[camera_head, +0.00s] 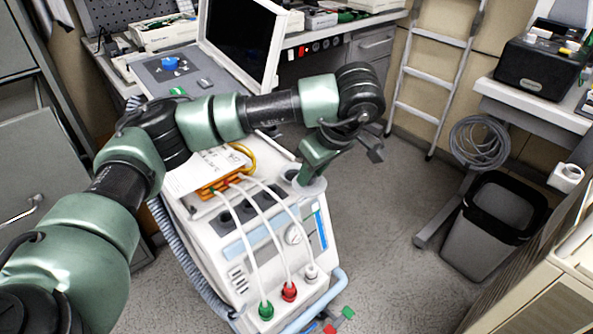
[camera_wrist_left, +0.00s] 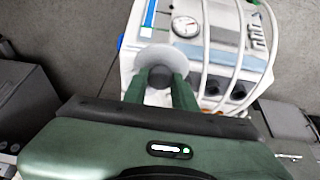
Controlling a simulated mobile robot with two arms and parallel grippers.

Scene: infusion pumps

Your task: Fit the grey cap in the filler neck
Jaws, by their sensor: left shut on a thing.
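My left gripper (camera_head: 312,176) points down at the right rear corner of the white machine (camera_head: 233,247). In the left wrist view, the gripper (camera_wrist_left: 160,88) is shut on a dark grey round piece, which looks like the grey cap (camera_wrist_left: 160,77). A pale, translucent round rim, probably the filler neck (camera_wrist_left: 160,54), shows just beyond the cap and fingertips. The rim also shows under the fingers in the head view (camera_head: 312,189). The fingers hide the cap in the head view, and I cannot tell whether the cap touches the neck. My right gripper is not in view.
White hoses run over the machine's front to green (camera_head: 266,311) and red (camera_head: 289,291) connectors. Papers (camera_head: 208,170) and an orange-yellow handle lie on its top. A monitor (camera_head: 243,42) stands behind. The floor right of the machine is clear up to a bin (camera_head: 490,235).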

